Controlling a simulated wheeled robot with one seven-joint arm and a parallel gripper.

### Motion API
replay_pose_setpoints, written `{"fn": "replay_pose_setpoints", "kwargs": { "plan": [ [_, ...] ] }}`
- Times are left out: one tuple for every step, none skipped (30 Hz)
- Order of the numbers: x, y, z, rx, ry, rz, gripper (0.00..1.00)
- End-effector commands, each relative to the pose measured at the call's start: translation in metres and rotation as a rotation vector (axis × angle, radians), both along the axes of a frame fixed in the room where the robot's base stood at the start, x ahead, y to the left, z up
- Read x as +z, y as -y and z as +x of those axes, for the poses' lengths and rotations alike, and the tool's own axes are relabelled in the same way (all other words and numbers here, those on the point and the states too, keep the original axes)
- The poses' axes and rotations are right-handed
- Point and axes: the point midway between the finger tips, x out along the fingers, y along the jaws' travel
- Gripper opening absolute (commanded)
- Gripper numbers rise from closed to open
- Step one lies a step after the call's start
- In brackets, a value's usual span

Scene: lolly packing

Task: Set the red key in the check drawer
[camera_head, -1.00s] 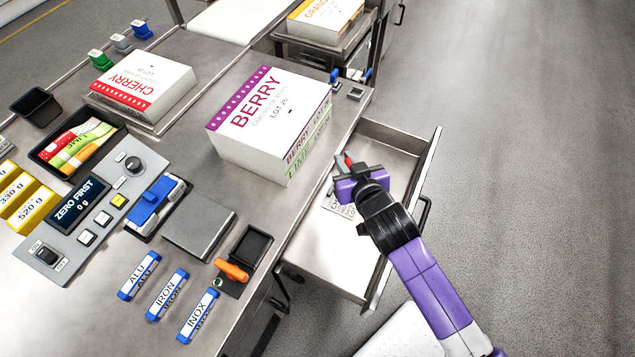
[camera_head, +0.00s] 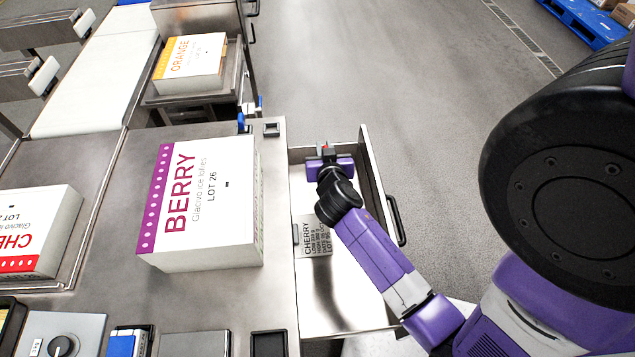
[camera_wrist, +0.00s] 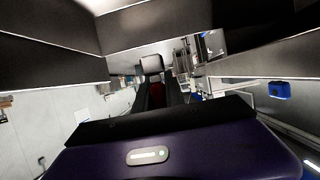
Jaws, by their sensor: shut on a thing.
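My gripper (camera_head: 324,149) is over the far end of the open drawer (camera_head: 345,316), at the right side of the bench. It is shut on the red key (camera_head: 329,151), of which only a small red part shows between the fingers. In the wrist view the red key (camera_wrist: 157,96) is a dark red patch between the dark fingers, mostly hidden. The drawer has metal walls and a dark handle on its right side. I cannot tell whether the key touches the drawer floor.
A grey printed CHERRY card (camera_head: 314,237) lies in the drawer. The BERRY box (camera_head: 205,210) stands on the bench left of the drawer. The CHERRY box (camera_head: 38,225) is at the far left, and the ORANGE box (camera_head: 190,60) is at the back. The drawer's near half is clear.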

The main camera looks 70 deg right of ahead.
Motion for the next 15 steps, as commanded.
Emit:
{"fn": "replay_pose_setpoints", "kwargs": {
  "plan": [
    [-0.016, 0.0, 0.0, 0.0, -0.004, 0.003, 0.0],
    [-0.023, 0.0, 0.0, 0.001, -0.003, 0.002, 0.0],
    [-0.033, 0.0, -0.001, -0.001, -0.004, 0.002, 0.0],
    [-0.04, 0.0, 0.0, 0.0, -0.003, 0.002, 0.0],
    [-0.047, 0.0, 0.0, 0.001, -0.003, 0.003, 0.0],
    [-0.056, 0.0, 0.0, 0.0, -0.003, 0.001, 0.0],
    [-0.062, 0.0, 0.0, -0.001, -0.002, 0.001, 0.0],
    [-0.068, 0.0, 0.0, 0.0, -0.003, 0.001, 0.0],
    [-0.074, 0.0, 0.0, 0.001, -0.001, 0.002, 0.0],
    [-0.078, 0.0, 0.0, 0.002, -0.001, 0.001, 0.0],
    [-0.081, 0.0, 0.0, 0.001, 0.0, 0.001, 0.0],
    [-0.084, 0.0, 0.0, 0.0, -0.001, 0.0, 0.0],
    [-0.086, 0.0, 0.0, 0.0, 0.0, 0.0, 0.0],
    [-0.087, 0.0, 0.0, 0.001, 0.002, 0.0, 0.0],
    [-0.089, 0.0, 0.0, 0.001, 0.001, -0.001, 0.0]
  ]
}}
